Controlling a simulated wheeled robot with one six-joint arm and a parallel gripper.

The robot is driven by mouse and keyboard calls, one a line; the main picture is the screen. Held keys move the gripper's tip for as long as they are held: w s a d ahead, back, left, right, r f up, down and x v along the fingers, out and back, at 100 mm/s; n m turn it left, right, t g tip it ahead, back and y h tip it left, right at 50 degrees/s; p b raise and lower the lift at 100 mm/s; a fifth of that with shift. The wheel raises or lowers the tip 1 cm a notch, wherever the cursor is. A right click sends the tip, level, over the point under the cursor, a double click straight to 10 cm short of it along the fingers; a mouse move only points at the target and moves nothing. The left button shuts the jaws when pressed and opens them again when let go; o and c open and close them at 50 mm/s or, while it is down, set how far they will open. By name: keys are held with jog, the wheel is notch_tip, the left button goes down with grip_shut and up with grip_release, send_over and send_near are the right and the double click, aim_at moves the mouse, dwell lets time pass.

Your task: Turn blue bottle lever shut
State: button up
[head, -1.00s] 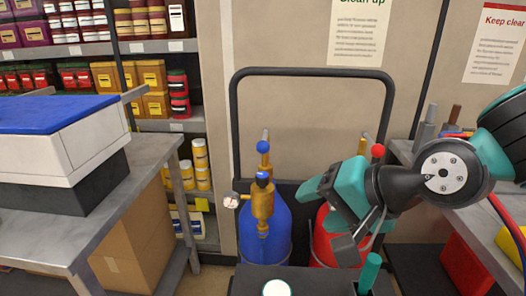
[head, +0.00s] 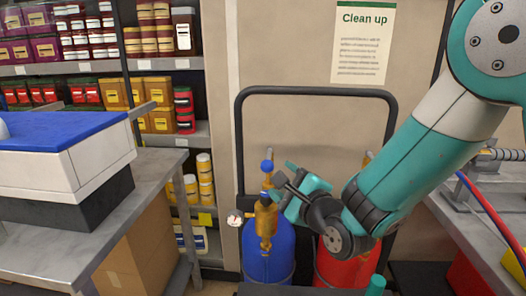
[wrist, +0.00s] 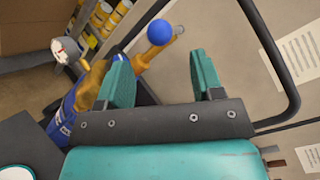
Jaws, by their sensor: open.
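The blue bottle (head: 283,250) stands on the cart, with a brass valve (head: 266,222) on top. A blue ball knob (head: 267,166) stands above the valve. In the wrist view the blue knob (wrist: 160,32) lies in line with the gap between my fingertips, apart from both. My gripper (head: 286,178) is open and empty, close to the right of the valve in the head view. Its two teal fingers also show in the wrist view (wrist: 162,72). The left finger partly covers the brass valve (wrist: 92,82). My gripper partly hides the lever's lower part.
A red bottle (head: 340,266) stands right of the blue one, partly behind my arm. A pressure gauge (head: 235,218) sits left of the valve. The black cart handle (head: 315,90) arches behind. A metal bench (head: 155,170) is at left, another (head: 480,215) at right.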

aim_at(263, 164)
jog(key=p+x, duration=0.2)
jog(key=x, duration=0.8)
jog(key=shift+f, duration=0.1)
grip_shut()
jog(key=shift+f, duration=0.1)
